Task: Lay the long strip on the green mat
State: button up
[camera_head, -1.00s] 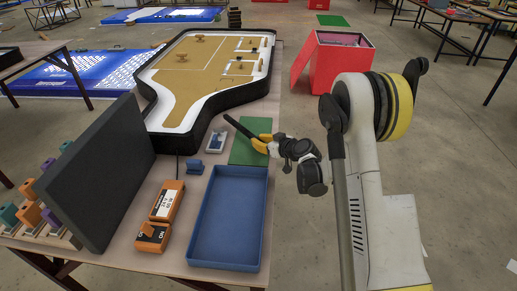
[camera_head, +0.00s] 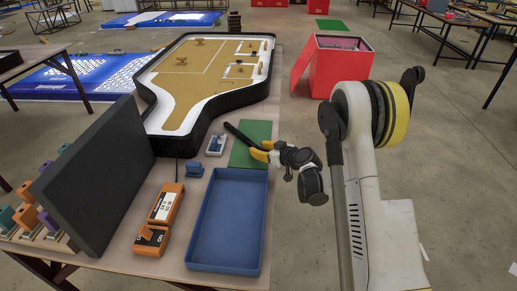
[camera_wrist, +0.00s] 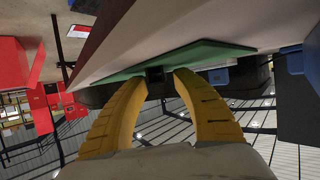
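The long strip (camera_head: 242,135) is a thin black bar, held at its near end by the yellow fingers of my gripper (camera_head: 262,151). It points up and left, across the green mat (camera_head: 260,130), with its far end past the mat's left edge. In the wrist view the yellow fingers (camera_wrist: 160,80) are shut on the dark end of the strip (camera_wrist: 156,74), with the green mat (camera_wrist: 205,54) close beyond. I cannot tell whether the strip touches the mat. Part of the mat is hidden behind the strip and gripper.
A blue tray (camera_head: 190,235) lies in front of the mat. A small blue-and-white switch (camera_head: 216,144), a blue block (camera_head: 194,168) and an orange device (camera_head: 160,215) lie to the left. The black-rimmed board (camera_head: 215,105) is behind. A red box (camera_head: 340,70) stands to the right.

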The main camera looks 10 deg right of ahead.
jog(key=p+v, duration=0.3)
jog(key=v, duration=0.8)
jog(key=s+a+r+m+g+h, duration=0.25)
jog(key=s+a+r, duration=0.25)
jog(key=s+r, duration=0.8)
jog(key=s+r+m+g+h, duration=0.1)
jog(key=s+r+h, duration=0.1)
jog(key=s, duration=0.7)
jog(key=s+d+r+m+g+h, duration=0.1)
jog(key=s+r+m, duration=0.1)
jog(key=s, duration=0.7)
jog(key=shift+s+d+g+h, duration=0.2)
jog(key=shift+s+g+h, duration=0.15)
jog(key=shift+s, duration=0.05)
